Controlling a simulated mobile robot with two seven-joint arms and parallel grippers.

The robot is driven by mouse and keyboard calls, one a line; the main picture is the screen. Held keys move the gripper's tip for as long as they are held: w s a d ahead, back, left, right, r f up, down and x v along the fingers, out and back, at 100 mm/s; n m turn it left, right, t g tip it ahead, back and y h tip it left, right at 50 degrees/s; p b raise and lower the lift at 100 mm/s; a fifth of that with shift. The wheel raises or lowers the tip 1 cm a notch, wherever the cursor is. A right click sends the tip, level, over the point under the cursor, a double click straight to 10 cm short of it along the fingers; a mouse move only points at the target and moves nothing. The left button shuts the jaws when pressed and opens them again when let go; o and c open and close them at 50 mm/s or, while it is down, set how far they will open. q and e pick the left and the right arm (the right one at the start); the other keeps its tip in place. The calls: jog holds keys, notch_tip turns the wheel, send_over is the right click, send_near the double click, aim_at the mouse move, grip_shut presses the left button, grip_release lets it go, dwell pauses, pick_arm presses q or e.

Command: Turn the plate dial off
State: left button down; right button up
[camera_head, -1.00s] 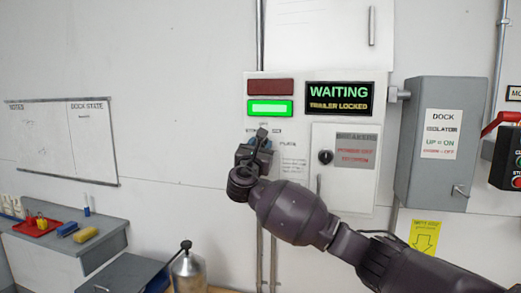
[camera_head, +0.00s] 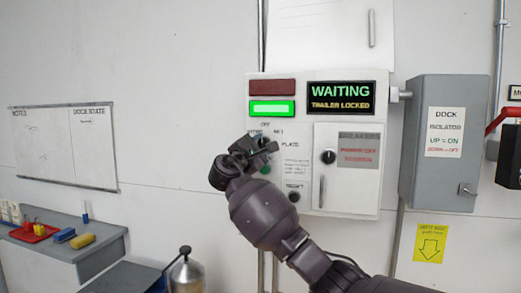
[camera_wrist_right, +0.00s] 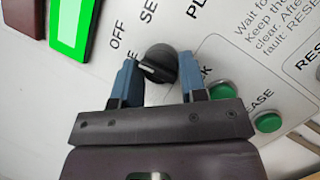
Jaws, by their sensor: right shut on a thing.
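The plate dial (camera_wrist_right: 160,64) is a round black knob with a white mark, on the white control panel (camera_head: 350,207). In the right wrist view it sits between the two blue fingers of my right gripper (camera_wrist_right: 159,77), which is shut on it. The white mark points left in that view, towards a partly hidden label ending in E. The OFF label is above and to the left of the dial there. In the head view my right gripper (camera_head: 262,146) covers the dial. My left gripper is not in view.
Green buttons (camera_wrist_right: 222,91) sit close beside the gripper on the panel. A lit green lamp (camera_head: 271,108) and a WAITING display (camera_head: 340,98) are above. A breaker door (camera_head: 347,185) and a grey isolator box (camera_head: 440,170) stand to the right. A bench (camera_head: 90,255) is at lower left.

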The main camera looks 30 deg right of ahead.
jog(key=shift+f+m, duration=0.1)
jog(key=shift+m, duration=0.3)
jog(key=o, duration=0.9)
jog(key=shift+a, duration=0.15)
jog(key=b+v, duration=0.1)
jog(key=v, duration=0.9)
jog(key=shift+a, duration=0.35)
